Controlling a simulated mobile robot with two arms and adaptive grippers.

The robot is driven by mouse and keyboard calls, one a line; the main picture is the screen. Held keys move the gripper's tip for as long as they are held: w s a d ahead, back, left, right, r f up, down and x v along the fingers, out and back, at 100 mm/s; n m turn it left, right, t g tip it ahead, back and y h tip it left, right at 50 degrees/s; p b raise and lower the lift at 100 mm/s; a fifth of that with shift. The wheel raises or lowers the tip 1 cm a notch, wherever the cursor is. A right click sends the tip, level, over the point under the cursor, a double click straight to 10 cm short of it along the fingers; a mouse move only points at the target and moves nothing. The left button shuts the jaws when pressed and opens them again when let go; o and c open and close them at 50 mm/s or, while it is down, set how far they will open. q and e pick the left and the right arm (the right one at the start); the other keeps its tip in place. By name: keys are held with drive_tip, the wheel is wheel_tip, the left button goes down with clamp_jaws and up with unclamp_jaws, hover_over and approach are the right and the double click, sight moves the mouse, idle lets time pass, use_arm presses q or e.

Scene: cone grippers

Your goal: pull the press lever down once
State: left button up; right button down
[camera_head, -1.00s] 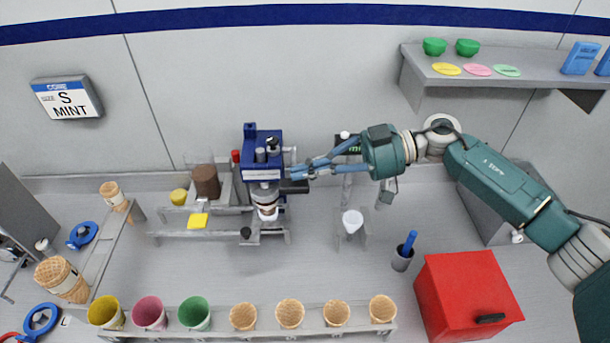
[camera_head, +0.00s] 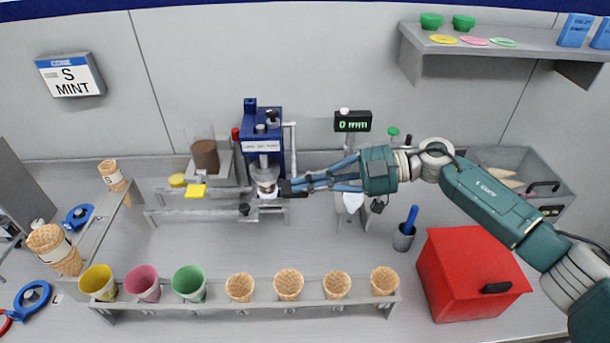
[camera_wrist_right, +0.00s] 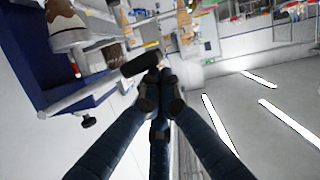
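The blue press (camera_head: 262,140) stands at the back middle, with a small cup (camera_head: 267,190) under its head. Its pale lever bar (camera_head: 293,150) hangs down along the press's right side. The bar also shows in the right wrist view (camera_wrist_right: 80,97), ending in a black handle (camera_wrist_right: 140,63). My right gripper (camera_head: 288,187) is at the handle, its blue fingers drawn together. In the right wrist view its fingertips (camera_wrist_right: 160,88) meet close to the handle's end. I cannot tell whether they clasp it. My left gripper is not in view.
A display (camera_head: 352,121) reading 0 mm stands right of the press. A rack (camera_head: 220,312) with coloured cups and several cones runs along the front. A red box (camera_head: 470,275) and a grey pot with a blue-handled tool (camera_head: 403,240) stand right. The counter between press and rack is clear.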

sight(305, 195)
drive_tip(key=f, duration=0.1)
drive_tip(key=f+b, duration=0.1)
drive_tip(key=f+n, duration=0.1)
drive_tip(key=f, duration=0.1)
drive_tip(key=shift+w+t+b, duration=0.3)
drive_tip(key=shift+w+b, duration=0.05)
use_arm(q)
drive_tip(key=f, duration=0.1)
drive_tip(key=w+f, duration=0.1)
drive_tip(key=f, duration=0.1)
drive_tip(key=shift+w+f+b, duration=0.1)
drive_tip(key=shift+b, duration=0.25)
use_arm(e)
drive_tip(key=shift+w+f, duration=0.15)
drive_tip(key=shift+f, duration=0.7)
drive_tip(key=shift+d, duration=0.1)
